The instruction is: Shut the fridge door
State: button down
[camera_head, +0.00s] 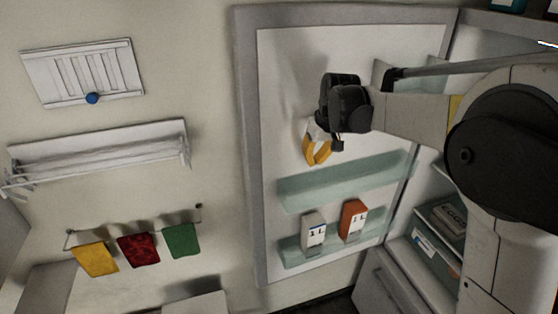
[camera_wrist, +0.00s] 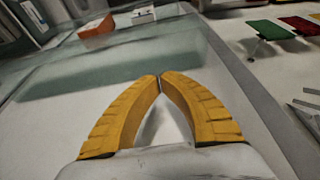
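The fridge door (camera_head: 285,120) stands open in the head view, its inner side with glassy shelves facing me. The fridge interior (camera_head: 440,215) shows at the right, partly hidden by my arm. My gripper (camera_head: 317,158), with yellow fingers, is in front of the door's inner face, above the shelf with cartons. In the wrist view the fingertips (camera_wrist: 160,77) meet with nothing between them, and the door's inner panel (camera_wrist: 55,130) lies behind them. I cannot tell whether the gripper touches the door.
A white carton (camera_head: 313,230) and an orange carton (camera_head: 353,219) stand on the lower door shelf. On the wall at left are a vent (camera_head: 85,73), a white shelf (camera_head: 100,150) and hanging yellow, red and green cloths (camera_head: 138,250).

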aim_at(307, 176)
jog(key=x, duration=0.4)
jog(key=p+x, duration=0.1)
jog(key=x, duration=0.4)
jog(key=shift+w+a, duration=0.15)
jog(key=shift+a, duration=0.1)
jog(key=s, duration=0.1)
jog(key=s+d, duration=0.1)
jog(key=s+p, duration=0.1)
jog(key=shift+s+d+f, duration=0.15)
jog(key=shift+s+f, duration=0.15)
jog(key=shift+s, duration=0.1)
jog(key=shift+w+f, duration=0.15)
